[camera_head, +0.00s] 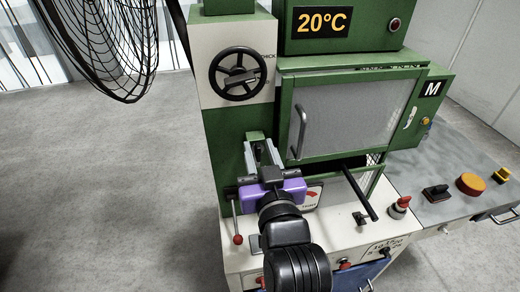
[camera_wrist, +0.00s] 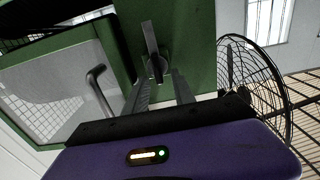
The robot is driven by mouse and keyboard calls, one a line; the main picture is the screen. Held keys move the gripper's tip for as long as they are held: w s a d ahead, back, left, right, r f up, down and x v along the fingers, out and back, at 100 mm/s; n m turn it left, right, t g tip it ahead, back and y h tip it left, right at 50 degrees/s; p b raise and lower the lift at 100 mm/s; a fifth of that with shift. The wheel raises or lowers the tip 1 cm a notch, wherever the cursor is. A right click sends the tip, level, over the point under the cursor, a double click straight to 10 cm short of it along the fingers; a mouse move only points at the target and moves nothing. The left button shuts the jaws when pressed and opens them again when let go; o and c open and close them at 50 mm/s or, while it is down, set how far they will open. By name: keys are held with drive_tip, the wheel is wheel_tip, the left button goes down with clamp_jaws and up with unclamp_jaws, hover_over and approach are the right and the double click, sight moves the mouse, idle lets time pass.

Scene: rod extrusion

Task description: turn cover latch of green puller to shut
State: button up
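The green puller (camera_head: 285,125) stands in front of me with its mesh-windowed cover (camera_head: 350,115) on the front. In the wrist view a grey lever on a round base, which looks like the cover latch (camera_wrist: 151,40), sits on a green panel beside the cover (camera_wrist: 55,75) and points upward. My gripper (camera_head: 258,150), with a purple body, is at the cover's lower left in the head view. Its two fingers (camera_wrist: 160,82) are apart and point toward the lever's base. Contact cannot be told. The latch is not clear in the head view.
A bent cover handle (camera_wrist: 98,85) is close left of my fingers in the wrist view. A black handwheel (camera_head: 242,75) is above my gripper. A black bar (camera_head: 360,195) and a red-knobbed lever (camera_head: 238,238) flank it. A wire fan guard (camera_head: 105,45) hangs at upper left. Floor at left is clear.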

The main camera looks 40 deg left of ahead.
clamp_jaws()
drive_tip(key=shift+f, duration=0.1)
drive_tip(key=n+b, duration=0.1)
drive_tip(key=n, duration=0.3)
drive_tip(key=n+b, duration=0.1)
drive_tip(key=n, duration=0.1)
drive_tip(key=shift+s+a+f+b, duration=0.25)
drive_tip(key=shift+s+a+b, duration=0.05)
drive_tip(key=shift+s, duration=0.05)
drive_tip(key=shift+s+a+f+n+b, duration=0.2)
drive_tip(key=shift+n+b, duration=0.55)
drive_tip(key=shift+n, duration=1.2)
drive_tip(key=shift+d+f+n+b, duration=0.1)
drive_tip(key=shift+f+n+b, duration=0.2)
drive_tip(key=shift+n+b, duration=1.1)
drive_tip(key=shift+s+a+f+n+b, duration=0.15)
drive_tip(key=shift+f+n, duration=0.1)
drive_tip(key=shift+n, duration=2.3)
drive_tip(key=shift+w, duration=0.1)
